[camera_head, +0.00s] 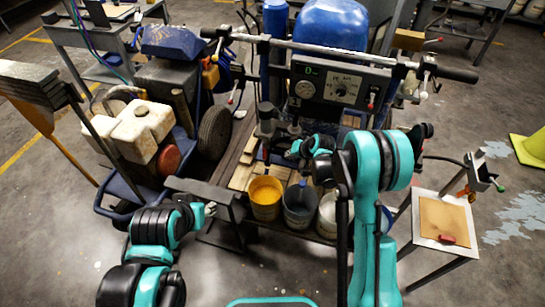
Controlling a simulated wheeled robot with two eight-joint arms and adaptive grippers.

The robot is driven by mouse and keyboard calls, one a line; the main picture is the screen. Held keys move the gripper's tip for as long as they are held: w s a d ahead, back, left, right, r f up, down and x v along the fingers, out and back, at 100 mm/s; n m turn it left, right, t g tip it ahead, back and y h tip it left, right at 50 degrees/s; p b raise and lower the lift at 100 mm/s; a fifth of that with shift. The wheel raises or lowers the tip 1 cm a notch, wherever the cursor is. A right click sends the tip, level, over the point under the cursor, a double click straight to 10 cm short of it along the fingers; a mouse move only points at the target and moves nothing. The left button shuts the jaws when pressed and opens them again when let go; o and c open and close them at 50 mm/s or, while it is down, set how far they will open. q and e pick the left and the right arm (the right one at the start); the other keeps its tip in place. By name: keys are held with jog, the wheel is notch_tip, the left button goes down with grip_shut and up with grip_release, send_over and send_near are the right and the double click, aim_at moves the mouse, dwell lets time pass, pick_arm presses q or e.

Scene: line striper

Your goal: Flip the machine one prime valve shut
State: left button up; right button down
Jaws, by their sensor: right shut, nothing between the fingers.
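The line striper's control panel (341,84) faces me, with a gauge, a dial and a red-tipped lever (372,104) at its right. Left below the panel is a dark upright fitting (266,120) with a thin red part under it. I cannot tell for certain which part is the machine one prime valve. My right gripper (289,153) is shut and empty, just right of and below that fitting; its fingertips are small and partly hidden by my arm.
A yellow bucket (265,196), a grey bucket (300,205) and a white bucket (329,212) stand below the panel. A second machine with a white engine tank (143,131) stands left. A small stand (424,247) is at the right. Open floor lies at lower left.

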aim_at(265, 151)
jog(key=w+a+f+b, duration=0.5)
jog(key=w+a+f, duration=0.1)
jog(key=a+f, duration=0.1)
jog(key=shift+w+f, duration=0.15)
jog(key=shift+f, duration=0.3)
jog(key=shift+a, duration=0.1)
